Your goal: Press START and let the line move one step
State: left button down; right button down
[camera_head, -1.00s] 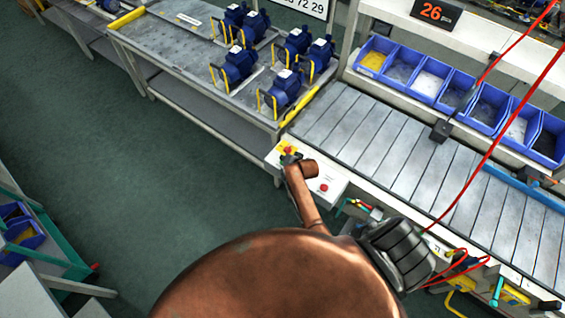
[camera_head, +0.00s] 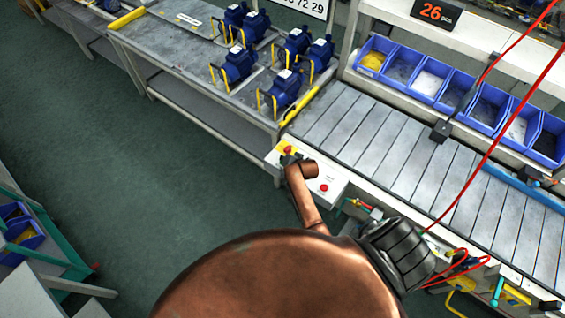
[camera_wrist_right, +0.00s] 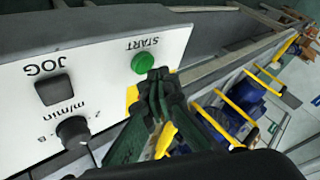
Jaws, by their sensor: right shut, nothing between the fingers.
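The white control panel (camera_head: 336,182) sits at the near left end of the conveyor. In the right wrist view its face (camera_wrist_right: 95,42) carries the green START button (camera_wrist_right: 142,62), a dark JOG button (camera_wrist_right: 54,89) and a dark m/min knob (camera_wrist_right: 73,131). My right gripper (camera_wrist_right: 158,78) is shut and empty, its tips just beside and below the START button in that view. I cannot tell whether they touch the panel. In the head view the right gripper (camera_head: 290,160) is at the panel's left end, and the START button cannot be made out. My left gripper is out of view.
The grey slatted conveyor (camera_head: 400,155) runs right, with no pumps on its visible part. Several blue pumps (camera_head: 285,88) stand on the table (camera_head: 185,62) to the left. Blue bins (camera_head: 430,80) line the far side. Red buttons (camera_head: 324,188) show on the panel. Red cables hang at right.

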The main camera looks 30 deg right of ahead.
jog(key=shift+f, duration=0.2)
jog(key=shift+f, duration=0.5)
dwell(0.6)
dwell(0.4)
jog(key=shift+r+p, duration=0.8)
jog(key=shift+r, duration=0.1)
